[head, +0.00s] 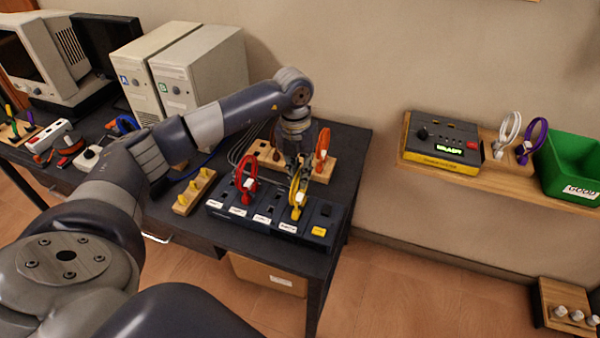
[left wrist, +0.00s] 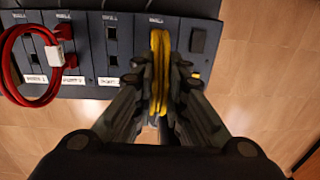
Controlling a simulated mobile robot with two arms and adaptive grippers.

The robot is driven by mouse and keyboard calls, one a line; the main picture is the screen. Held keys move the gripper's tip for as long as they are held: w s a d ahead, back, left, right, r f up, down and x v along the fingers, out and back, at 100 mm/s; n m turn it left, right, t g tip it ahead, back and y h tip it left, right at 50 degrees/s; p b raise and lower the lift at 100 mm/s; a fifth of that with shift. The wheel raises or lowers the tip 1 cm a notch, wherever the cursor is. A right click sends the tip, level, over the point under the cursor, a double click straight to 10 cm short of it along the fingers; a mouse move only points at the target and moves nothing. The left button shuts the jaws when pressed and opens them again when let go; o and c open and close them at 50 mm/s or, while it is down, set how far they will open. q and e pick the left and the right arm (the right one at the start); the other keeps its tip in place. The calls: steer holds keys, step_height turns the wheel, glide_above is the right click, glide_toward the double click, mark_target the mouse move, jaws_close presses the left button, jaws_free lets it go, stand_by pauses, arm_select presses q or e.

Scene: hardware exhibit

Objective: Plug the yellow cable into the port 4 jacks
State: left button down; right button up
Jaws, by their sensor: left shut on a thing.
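The yellow cable (head: 296,192) is a coiled loop with a pale connector, standing over the fourth module of the dark port panel (head: 330,213). In the left wrist view the yellow cable (left wrist: 160,50) runs between the fingers of my left gripper (left wrist: 162,85), which is shut on it. In the head view the left gripper (head: 298,160) is behind the loop and partly hidden. The loop and fingers cover the fourth module's jacks, so I cannot tell whether the plugs are in. The modules beside it show dark jacks (left wrist: 112,60). My right gripper is not in view.
A red cable (head: 246,183) stands in the panel to the left. Behind are a wooden rack (head: 264,154) and an orange-red cable (head: 322,150). A block with yellow pegs (head: 194,191) lies left. A shelf with a tester (head: 440,150) and green bin (head: 572,160) is at right.

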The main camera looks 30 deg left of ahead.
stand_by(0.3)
arm_select(q)
steer(key=c, duration=0.9)
jaws_free()
steer(key=shift+a+r+p, duration=0.2)
steer(key=shift+r+p, duration=2.3)
steer(key=shift+r, duration=1.3)
